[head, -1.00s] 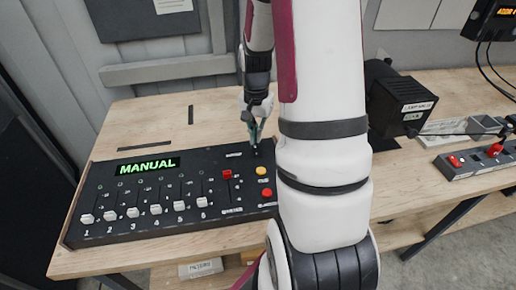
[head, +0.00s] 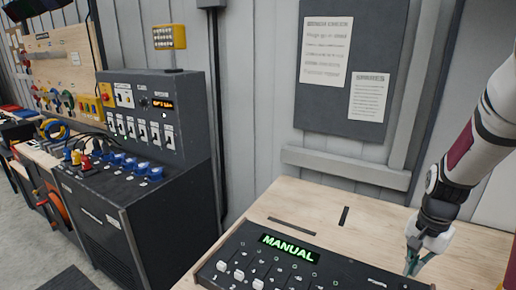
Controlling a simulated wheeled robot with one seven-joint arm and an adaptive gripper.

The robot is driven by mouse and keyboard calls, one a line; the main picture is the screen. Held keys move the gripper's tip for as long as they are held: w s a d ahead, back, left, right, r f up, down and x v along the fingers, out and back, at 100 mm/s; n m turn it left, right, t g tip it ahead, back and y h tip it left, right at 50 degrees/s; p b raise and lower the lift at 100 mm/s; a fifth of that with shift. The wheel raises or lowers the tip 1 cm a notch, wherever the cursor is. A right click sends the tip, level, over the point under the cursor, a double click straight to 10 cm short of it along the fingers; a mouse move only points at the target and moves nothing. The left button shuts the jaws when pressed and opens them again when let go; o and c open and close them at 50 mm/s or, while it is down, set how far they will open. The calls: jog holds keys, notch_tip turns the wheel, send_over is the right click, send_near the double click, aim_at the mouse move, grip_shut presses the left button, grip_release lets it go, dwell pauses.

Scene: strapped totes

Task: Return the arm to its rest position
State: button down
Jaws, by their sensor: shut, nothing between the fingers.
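My gripper (head: 412,262) is at the lower right of the head view, pointing down, with its fingers shut and nothing seen between them. It is at the right part of the black control console (head: 335,268), by its top surface. I cannot tell whether the fingertips touch it. The console shows a green MANUAL display (head: 289,247) and white sliders at its left. Its lower and right parts are cut off by the picture edge. My arm comes in from the right edge.
The wooden bench (head: 300,204) is bare behind the console, except for dark strips. A dark grey cabinet (head: 150,125) with switches and blue plugs stands at the left. A notice board (head: 340,70) hangs on the wall behind the bench.

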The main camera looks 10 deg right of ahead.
jog(key=s+a+r+n+t, duration=0.25)
jog(key=a+r+n, duration=0.45)
jog(key=a+r, duration=0.8)
jog(key=s+a+r+n+t, duration=0.3)
jog(key=s+a+r+n, duration=0.3)
jog(key=s+a, duration=0.3)
jog(key=shift+s+a+r, duration=0.2)
jog(key=shift+s+r, duration=0.05)
jog(key=shift+r, duration=0.6)
